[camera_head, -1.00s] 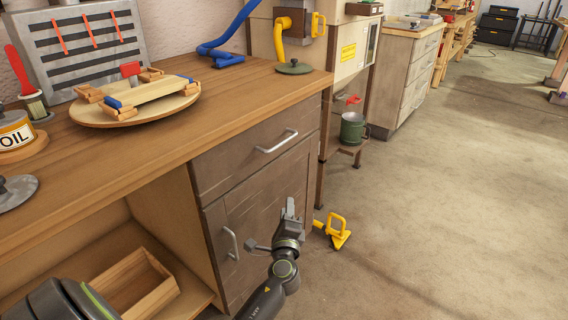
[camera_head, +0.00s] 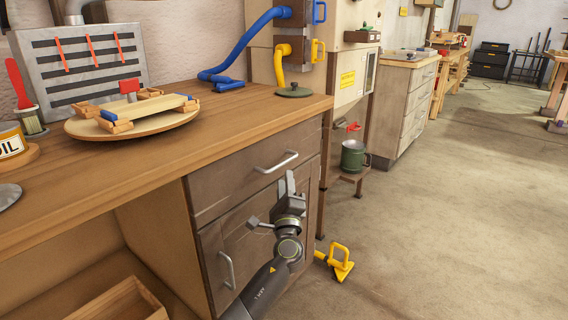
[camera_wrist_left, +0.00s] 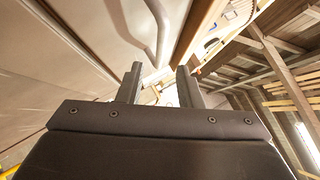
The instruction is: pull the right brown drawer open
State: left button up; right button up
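The right brown drawer (camera_head: 222,186) sits under the wooden worktop and looks shut, its front flush with the cabinet. Its pale metal bar handle (camera_head: 277,162) runs across the front. My left gripper (camera_head: 287,181) is just below the handle, fingers pointing up. In the left wrist view my left gripper (camera_wrist_left: 159,82) is open with nothing between its fingers; the handle (camera_wrist_left: 157,35) shows just beyond the fingertips. They look apart, though contact is hard to judge. My right gripper is not in view.
A cabinet door with its own handle (camera_head: 228,270) is below the drawer. A yellow clamp-like object (camera_head: 341,262) lies on the floor beside the cabinet.

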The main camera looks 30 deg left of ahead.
aim_at(284, 163)
pick_arm(q)
jog(key=x, duration=0.7)
jog(key=shift+w+a+r+b, duration=0.1)
jog(key=shift+w+a+b, duration=0.1)
jog(key=shift+w+b, duration=0.15)
jog(key=shift+c, duration=0.3)
jog(key=shift+s, duration=0.1)
grip_shut()
